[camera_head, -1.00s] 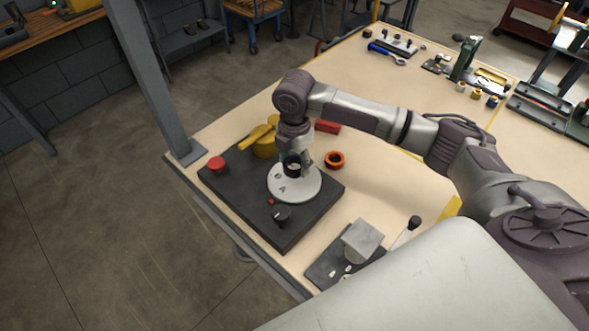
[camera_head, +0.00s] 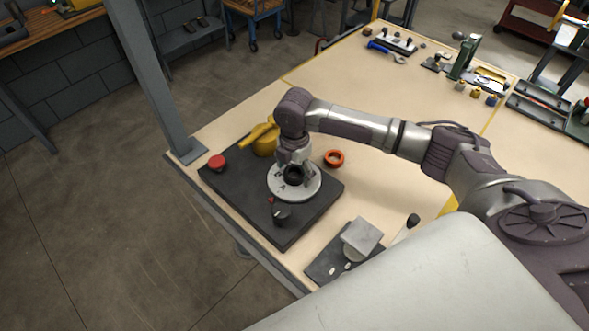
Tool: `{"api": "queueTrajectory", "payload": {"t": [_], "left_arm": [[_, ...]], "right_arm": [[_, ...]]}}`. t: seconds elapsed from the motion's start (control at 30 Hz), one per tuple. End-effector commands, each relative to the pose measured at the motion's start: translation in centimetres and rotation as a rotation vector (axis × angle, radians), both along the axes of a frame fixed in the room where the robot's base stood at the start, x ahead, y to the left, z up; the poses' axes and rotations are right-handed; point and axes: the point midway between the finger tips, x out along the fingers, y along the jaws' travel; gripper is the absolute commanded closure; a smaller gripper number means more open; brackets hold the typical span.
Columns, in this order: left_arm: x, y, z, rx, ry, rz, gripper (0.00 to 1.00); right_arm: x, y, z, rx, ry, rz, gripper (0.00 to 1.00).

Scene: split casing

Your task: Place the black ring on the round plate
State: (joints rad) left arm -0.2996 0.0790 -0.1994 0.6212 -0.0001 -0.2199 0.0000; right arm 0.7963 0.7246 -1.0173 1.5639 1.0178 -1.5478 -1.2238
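The black ring (camera_head: 293,175) is at the round plate (camera_head: 310,189), a pale disc with dark letters on the dark base board. It appears to rest on the plate or just above it; the contact is not clear. My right gripper (camera_head: 294,164) points down over the plate with its fingers at the ring. The fingers are small and partly merge with the ring, so I cannot tell if they grip it or stand open around it. My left gripper is not in view.
The base board (camera_head: 240,188) carries a red button (camera_head: 217,162), a yellow part (camera_head: 263,143) and a black knob (camera_head: 282,217). An orange ring (camera_head: 334,159) lies right of the board. A grey block (camera_head: 361,238) stands near the front edge. Tools lie at the back.

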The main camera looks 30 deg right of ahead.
Motion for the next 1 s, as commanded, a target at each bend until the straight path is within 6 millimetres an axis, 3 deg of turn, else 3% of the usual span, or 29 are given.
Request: {"api": "queueTrajectory", "payload": {"t": [0.33,0.8,1.0], "left_arm": [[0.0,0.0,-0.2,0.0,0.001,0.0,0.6],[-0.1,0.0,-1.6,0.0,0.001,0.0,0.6],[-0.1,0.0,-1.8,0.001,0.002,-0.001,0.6]], "right_arm": [[0.1,0.0,1.1,0.001,-0.003,0.0,0.15],[0.1,0.0,10.4,0.001,-0.004,0.0,0.15],[0.0,0.0,12.1,0.001,-0.001,0.0,0.15]]}}
